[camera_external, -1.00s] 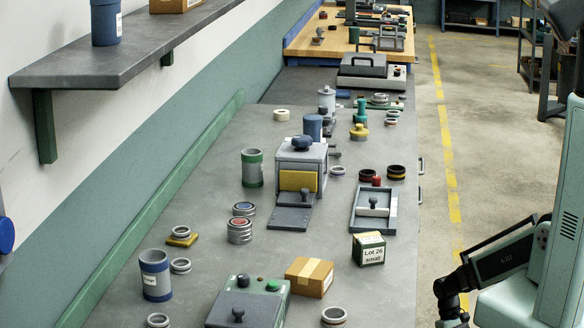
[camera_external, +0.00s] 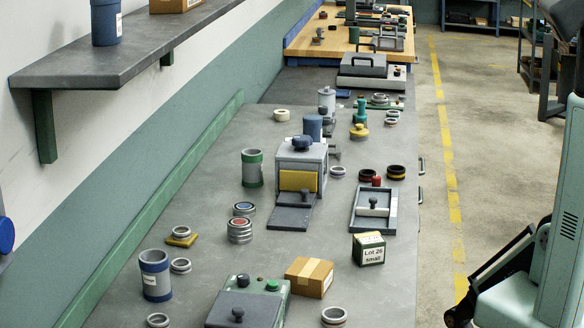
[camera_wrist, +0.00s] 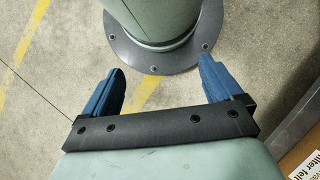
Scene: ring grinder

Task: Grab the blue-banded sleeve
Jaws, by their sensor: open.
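The blue-banded sleeve (camera_external: 155,283) stands upright at the bench's near left in the external view. It is grey with blue bands at top and bottom and a white label. It is not in the wrist view. My gripper (camera_wrist: 160,68) shows in the wrist view with its two blue fingers wide apart and nothing between them. It points at the concrete floor and my own round base, away from the sleeve. In the external view only part of my arm shows at the lower right, and the fingers cannot be made out.
A green-banded sleeve (camera_external: 252,170) stands farther back. Near the blue-banded sleeve are a loose ring (camera_external: 181,266), a ring on a yellow plate (camera_external: 181,238) and a grey-green box with knobs (camera_external: 247,305). A cardboard box (camera_external: 309,276) and green carton (camera_external: 369,248) stand to the right.

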